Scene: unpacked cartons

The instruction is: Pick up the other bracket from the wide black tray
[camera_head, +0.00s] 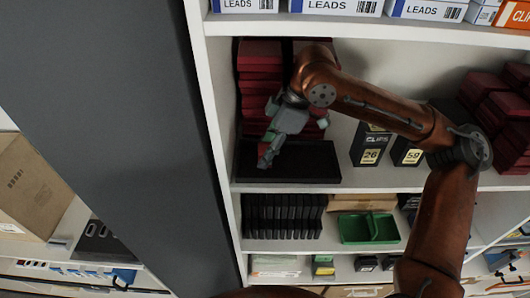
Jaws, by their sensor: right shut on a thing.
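The wide black tray (315,165) sits on the upper shelf, at its left end near the upright panel. My right arm comes in from the right, and my right gripper (267,158) points down over the left part of the tray. Its fingers are close together, shut on a bracket that is too small and dark to make out clearly between them. The gripper and wrist hide part of the tray's left side, and I cannot tell whether the bracket touches the tray floor. My left gripper is not in view.
Dark red boxes (262,68) are stacked right behind the tray. Black clip boxes (370,146) stand to its right. The white shelf above (380,28) and the grey panel (120,110) at left bound the space. A green bin (369,228) sits on the shelf below.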

